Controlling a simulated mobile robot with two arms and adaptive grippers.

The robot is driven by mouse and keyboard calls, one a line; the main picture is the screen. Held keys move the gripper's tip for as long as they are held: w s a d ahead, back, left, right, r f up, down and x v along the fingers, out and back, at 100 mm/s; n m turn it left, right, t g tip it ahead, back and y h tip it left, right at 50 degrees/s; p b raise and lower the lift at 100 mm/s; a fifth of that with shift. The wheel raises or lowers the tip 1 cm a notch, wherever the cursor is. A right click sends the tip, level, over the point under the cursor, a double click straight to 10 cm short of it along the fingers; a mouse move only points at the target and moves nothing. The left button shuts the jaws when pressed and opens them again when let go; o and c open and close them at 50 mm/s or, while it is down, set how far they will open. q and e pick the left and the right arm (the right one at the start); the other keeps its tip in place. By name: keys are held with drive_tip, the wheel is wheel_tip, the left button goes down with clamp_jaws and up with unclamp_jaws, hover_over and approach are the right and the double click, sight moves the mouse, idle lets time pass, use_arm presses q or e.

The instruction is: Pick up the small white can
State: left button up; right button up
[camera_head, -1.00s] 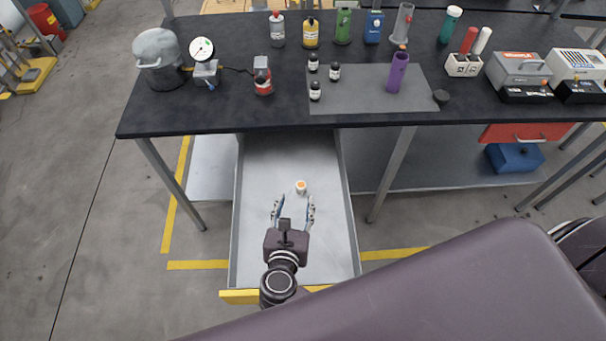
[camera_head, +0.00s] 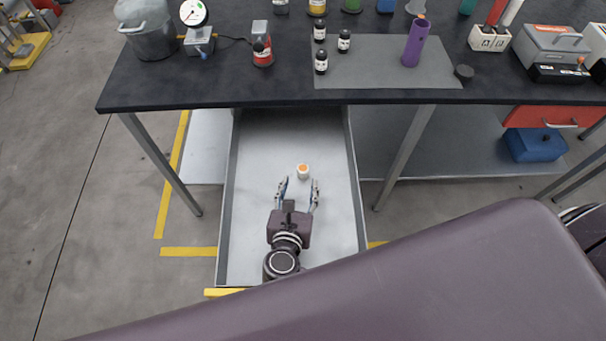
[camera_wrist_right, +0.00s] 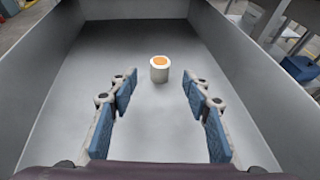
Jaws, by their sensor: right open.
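The small white can (camera_head: 303,172) with an orange top stands upright on the floor of the open grey drawer (camera_head: 255,150). It also shows in the right wrist view (camera_wrist_right: 160,72), just beyond the fingertips and near the middle between them. My right gripper (camera_head: 299,184) is inside the drawer's outline, open and empty, with its fingers pointing at the can. In the right wrist view its two blue-padded fingers (camera_wrist_right: 158,95) are spread wide, apart from the can. My left gripper is not in view.
The drawer walls (camera_wrist_right: 245,80) rise on both sides of my right gripper. The dark tabletop (camera_head: 200,92) overhangs the drawer's back end. On it stand several bottles, a purple cylinder (camera_head: 414,43) and a grey pot (camera_head: 150,35). The drawer floor around the can is clear.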

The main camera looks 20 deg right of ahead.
sight(302, 173)
drive_tip(key=shift+w+d+f, duration=0.2)
drive_tip(key=shift+w+d, duration=0.1)
drive_tip(key=shift+w, duration=0.35)
drive_tip(key=p+x, duration=0.1)
drive_tip(key=x, duration=0.5)
drive_tip(key=shift+w+d, duration=0.1)
drive_tip(key=shift+c, duration=0.3)
drive_tip(key=c, duration=1)
